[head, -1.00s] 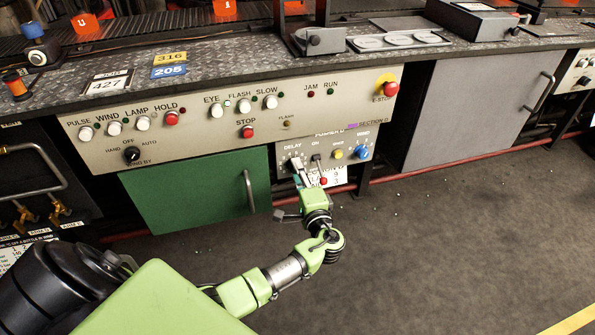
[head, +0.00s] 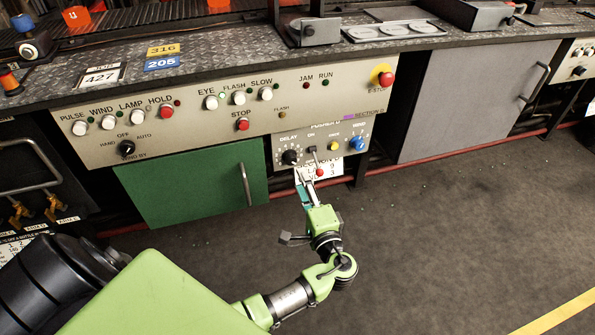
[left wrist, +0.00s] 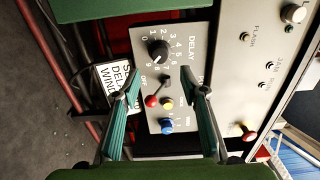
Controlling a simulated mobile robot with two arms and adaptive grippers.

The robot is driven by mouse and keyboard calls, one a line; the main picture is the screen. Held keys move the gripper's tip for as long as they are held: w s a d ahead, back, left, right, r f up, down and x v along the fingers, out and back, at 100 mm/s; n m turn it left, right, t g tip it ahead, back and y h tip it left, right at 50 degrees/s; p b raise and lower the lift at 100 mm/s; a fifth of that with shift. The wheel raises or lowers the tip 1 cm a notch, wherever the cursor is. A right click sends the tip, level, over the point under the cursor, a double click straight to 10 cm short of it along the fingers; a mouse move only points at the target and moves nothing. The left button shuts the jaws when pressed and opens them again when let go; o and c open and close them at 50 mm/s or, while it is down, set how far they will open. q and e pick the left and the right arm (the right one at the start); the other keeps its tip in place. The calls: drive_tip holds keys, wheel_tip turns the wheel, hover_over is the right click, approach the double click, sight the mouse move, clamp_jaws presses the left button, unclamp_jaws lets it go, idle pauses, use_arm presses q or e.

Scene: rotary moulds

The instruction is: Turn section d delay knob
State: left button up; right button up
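The section D delay knob (head: 290,157) is a round black knob on the small grey panel (head: 348,137) below the main console. In the left wrist view the knob (left wrist: 158,50) stands inside a numbered dial marked DELAY. Its exact setting is too small to read. My left gripper (head: 303,177) is just below and in front of the knob, apart from it. In the left wrist view its two teal fingers (left wrist: 160,80) are spread wide with nothing between them, and the knob shows beyond the tips. My right gripper is not in view.
A white label (left wrist: 118,86) hangs below the panel. A green door (head: 195,185) is at left. Open floor lies at right.

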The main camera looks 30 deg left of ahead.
use_arm(q)
drive_tip(key=shift+v, duration=1.6)
